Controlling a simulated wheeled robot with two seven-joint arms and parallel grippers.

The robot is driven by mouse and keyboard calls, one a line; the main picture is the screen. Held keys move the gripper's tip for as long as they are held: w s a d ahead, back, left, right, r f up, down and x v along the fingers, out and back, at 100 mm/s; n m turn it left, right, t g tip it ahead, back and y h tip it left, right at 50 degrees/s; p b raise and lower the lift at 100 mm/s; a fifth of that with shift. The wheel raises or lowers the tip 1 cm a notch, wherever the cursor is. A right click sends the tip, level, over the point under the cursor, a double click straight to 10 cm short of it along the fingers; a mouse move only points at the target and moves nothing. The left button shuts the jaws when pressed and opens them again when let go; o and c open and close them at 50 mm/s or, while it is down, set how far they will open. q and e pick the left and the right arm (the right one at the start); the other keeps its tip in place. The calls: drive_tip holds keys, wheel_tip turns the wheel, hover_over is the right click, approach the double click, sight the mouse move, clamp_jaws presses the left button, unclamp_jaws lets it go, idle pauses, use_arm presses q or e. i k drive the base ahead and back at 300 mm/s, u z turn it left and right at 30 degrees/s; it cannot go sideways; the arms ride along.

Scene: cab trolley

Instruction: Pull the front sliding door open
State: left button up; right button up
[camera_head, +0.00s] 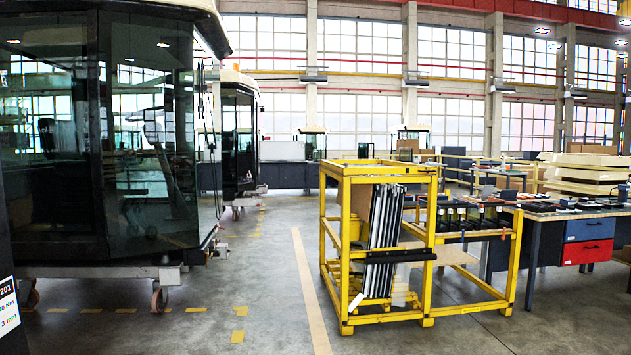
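A large dark cab (100,258) with tinted glass fills the left of the head view. It stands on a wheeled trolley (125,271). Its glazed front has a wide glass panel (50,130) at the left and a narrower angled glass panel (150,130) to the right of it, with a dark post between them. I cannot tell which panel is the front sliding door; no clear open gap shows. Reflections cover the glass, and the cab's left side is cut off by the frame. Neither of my grippers is in view.
A yellow frame rack (385,172) with upright dark strips stands right of centre. A workbench (575,212) with red and blue drawers is at the right. A second cab (238,140) stands farther back. Open grey floor (265,300) lies between the near cab and the rack.

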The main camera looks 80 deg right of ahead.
sight(269, 175)
drive_tip(key=z, duration=2.4)
drive_tip(key=i, duration=14.45)
